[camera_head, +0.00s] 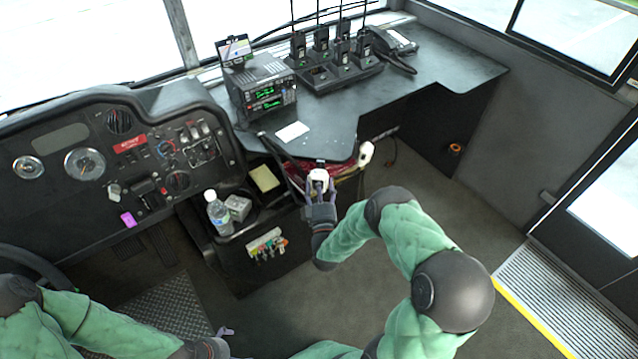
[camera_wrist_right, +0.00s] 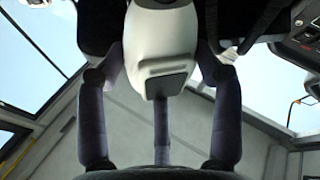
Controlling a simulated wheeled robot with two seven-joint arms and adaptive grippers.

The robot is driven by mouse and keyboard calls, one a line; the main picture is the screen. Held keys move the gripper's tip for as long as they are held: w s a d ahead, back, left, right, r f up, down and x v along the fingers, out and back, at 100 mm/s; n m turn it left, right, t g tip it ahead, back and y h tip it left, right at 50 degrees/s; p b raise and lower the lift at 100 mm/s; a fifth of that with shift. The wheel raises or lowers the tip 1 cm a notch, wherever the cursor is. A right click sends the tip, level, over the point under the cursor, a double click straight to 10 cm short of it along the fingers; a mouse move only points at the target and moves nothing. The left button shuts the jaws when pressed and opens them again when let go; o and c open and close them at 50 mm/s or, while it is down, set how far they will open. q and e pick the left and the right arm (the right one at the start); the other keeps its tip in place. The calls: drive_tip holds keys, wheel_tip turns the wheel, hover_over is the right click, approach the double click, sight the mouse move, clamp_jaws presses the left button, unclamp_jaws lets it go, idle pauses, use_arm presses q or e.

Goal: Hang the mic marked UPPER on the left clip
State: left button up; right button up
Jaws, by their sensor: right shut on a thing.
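A white mic (camera_head: 318,175) is held by my right gripper (camera_head: 319,187) just below the desk's front edge; it also shows between the fingers in the right wrist view (camera_wrist_right: 165,45). The fingers are closed on its two sides. A small dark piece sits at the desk edge just above this mic; I cannot tell whether the mic touches it or hangs on it. A second white mic (camera_head: 366,153) is at the desk edge further right. No marking is readable on either mic. My left gripper (camera_head: 226,332) is low at the bottom, mostly hidden by its arm.
The dark desk (camera_head: 335,120) carries a radio unit (camera_head: 262,90), a white card (camera_head: 292,132), a charger rack with several handhelds (camera_head: 340,70) and a desk phone (camera_head: 394,40). A water bottle (camera_head: 218,213) and keys (camera_head: 268,246) are left of my right gripper. Red cables hang beneath the desk.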

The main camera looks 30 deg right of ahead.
drive_tip(key=shift+f, duration=0.5)
drive_tip(key=shift+f, duration=0.25)
idle(0.5)
idle(0.3)
drive_tip(key=o, duration=1.2)
drive_tip(key=shift+f, duration=0.1)
drive_tip(key=v, duration=1.2)
